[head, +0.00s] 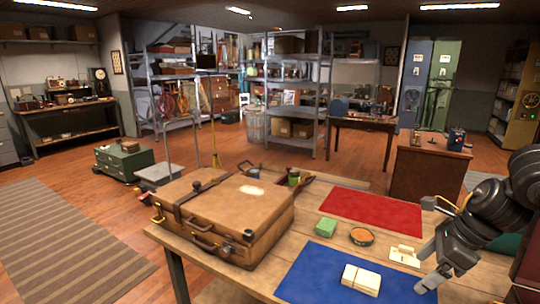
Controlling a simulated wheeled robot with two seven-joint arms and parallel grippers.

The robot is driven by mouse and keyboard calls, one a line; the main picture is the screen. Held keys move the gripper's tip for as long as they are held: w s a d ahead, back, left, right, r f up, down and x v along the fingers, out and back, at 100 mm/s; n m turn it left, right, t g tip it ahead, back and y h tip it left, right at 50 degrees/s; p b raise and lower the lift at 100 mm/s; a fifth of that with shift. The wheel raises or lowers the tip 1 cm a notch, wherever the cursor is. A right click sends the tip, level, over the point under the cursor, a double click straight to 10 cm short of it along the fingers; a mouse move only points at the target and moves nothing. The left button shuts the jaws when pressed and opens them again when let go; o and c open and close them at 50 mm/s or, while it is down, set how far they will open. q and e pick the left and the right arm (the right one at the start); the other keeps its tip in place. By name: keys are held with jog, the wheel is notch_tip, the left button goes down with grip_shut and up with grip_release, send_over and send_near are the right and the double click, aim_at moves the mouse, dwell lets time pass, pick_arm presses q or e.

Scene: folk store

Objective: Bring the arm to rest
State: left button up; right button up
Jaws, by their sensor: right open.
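My right arm comes in from the right edge, and my right gripper (428,272) is open and empty above the right end of the wooden table (315,262). It is beside the right edge of a blue mat (312,276). A cream bundle tied with string (361,279) lies on that mat, left of the gripper. A small cream object with a brass-coloured part (404,256) lies just left of the gripper. My left gripper is not in view.
A brown suitcase (225,212) fills the table's left part. A wooden desk (430,170) stands behind.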

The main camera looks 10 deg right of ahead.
jog(key=w+a+f+m+t+y, duration=0.15)
jog(key=a+f+m, duration=0.3)
jog(key=a, duration=0.55)
jog(key=a+f+m+t+y, duration=0.3)
jog(key=a+m, duration=0.3)
jog(key=a, duration=0.5)
jog(key=w+a+f+m+t+y, duration=0.1)
jog(key=a+f+m+t+y, duration=0.3)
jog(key=a, duration=0.6)
jog(key=s+d+f+m+g+h, duration=0.35)
jog(key=s+d+f+m, duration=0.25)
jog(key=s+m, duration=0.3)
jog(key=s+d+f+m+g+h, duration=0.2)
jog(key=s+d+f+m+h, duration=0.35)
jog(key=m, duration=0.55)
jog(key=s+d+f+m+g+h, duration=0.25)
jog(key=s+d+f+m, duration=0.25)
jog(key=s+f+m, duration=0.4)
notch_tip(320, 180, down, 27)
jog(key=s+d+g, duration=0.1)
jog(key=s, duration=0.1)
jog(key=s+d+f+g, duration=0.1)
jog(key=s+d+f, duration=0.3)
jog(key=s+f, duration=1)
jog(key=shift+s+f+h+b, duration=0.3)
jog(key=shift+s+h+b, duration=0.1)
jog(key=shift+s, duration=0.2)
